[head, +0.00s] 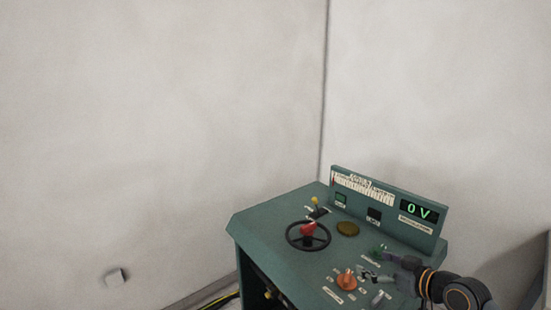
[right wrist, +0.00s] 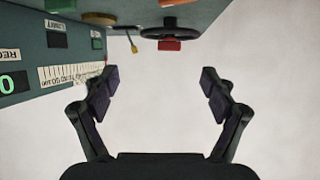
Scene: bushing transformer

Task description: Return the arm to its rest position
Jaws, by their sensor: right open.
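My right gripper (head: 372,277) is over the right front part of the green control console (head: 270,226) in the head view, close to an orange knob (head: 346,280). In the right wrist view its two fingers (right wrist: 160,95) stand wide apart with nothing between them. The console appears upside down there, with the black handwheel (right wrist: 168,32) and a yellow-tipped lever (right wrist: 133,47) beyond the fingers. My left gripper is not in view.
The console's raised back panel has a white scale (head: 362,188) and a green display (head: 419,211) reading 0 V. The handwheel has a red centre (head: 308,229). Pale walls stand behind.

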